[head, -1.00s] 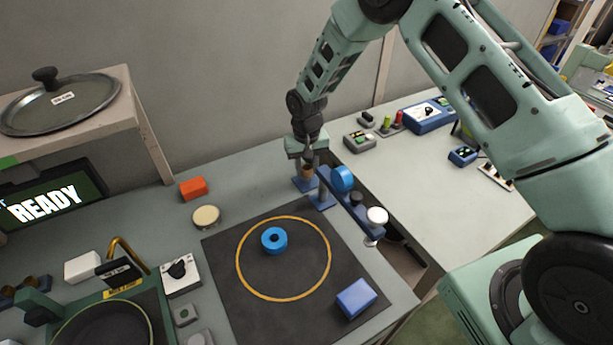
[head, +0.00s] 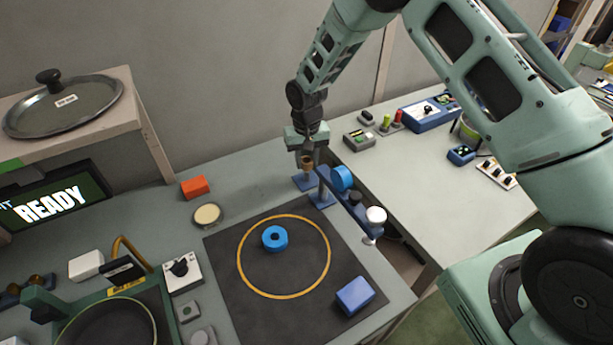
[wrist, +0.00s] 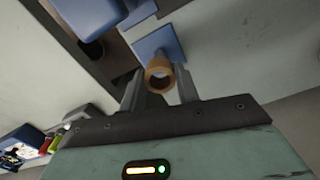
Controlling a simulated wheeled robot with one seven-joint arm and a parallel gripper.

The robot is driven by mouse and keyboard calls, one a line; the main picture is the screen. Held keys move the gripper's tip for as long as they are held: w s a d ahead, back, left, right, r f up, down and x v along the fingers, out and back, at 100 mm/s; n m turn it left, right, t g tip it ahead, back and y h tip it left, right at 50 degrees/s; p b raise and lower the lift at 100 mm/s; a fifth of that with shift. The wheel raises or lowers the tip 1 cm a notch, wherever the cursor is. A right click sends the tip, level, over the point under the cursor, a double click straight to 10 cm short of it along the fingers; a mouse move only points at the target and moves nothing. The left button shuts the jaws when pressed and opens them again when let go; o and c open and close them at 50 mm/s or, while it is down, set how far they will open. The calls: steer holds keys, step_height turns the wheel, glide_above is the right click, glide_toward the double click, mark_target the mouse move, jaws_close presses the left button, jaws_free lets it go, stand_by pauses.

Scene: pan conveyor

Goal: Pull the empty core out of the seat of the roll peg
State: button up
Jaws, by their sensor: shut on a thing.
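The empty core (head: 307,162) is a short brown tube. My gripper (head: 307,158) is shut on it, with one finger on each side. In the wrist view the core (wrist: 160,74) shows its open end between the fingertips (wrist: 160,88). The core is above a blue square base (wrist: 157,45), which stands at the back edge of the bench, also in the head view (head: 303,183). Whether the core's lower end is clear of its seat I cannot tell; the fingers and core hide it.
A blue rail (head: 345,205) with a blue roll (head: 343,178) and a white knob (head: 376,215) stands close right of my gripper. A blue ring-shaped roll (head: 274,239) and a blue block (head: 355,295) lie on the dark mat (head: 235,300). An orange block (head: 195,187) lies left.

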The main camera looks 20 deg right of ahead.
step_height(320, 180, up, 7)
steer(key=p, duration=0.4)
steer(key=shift+r, duration=0.15)
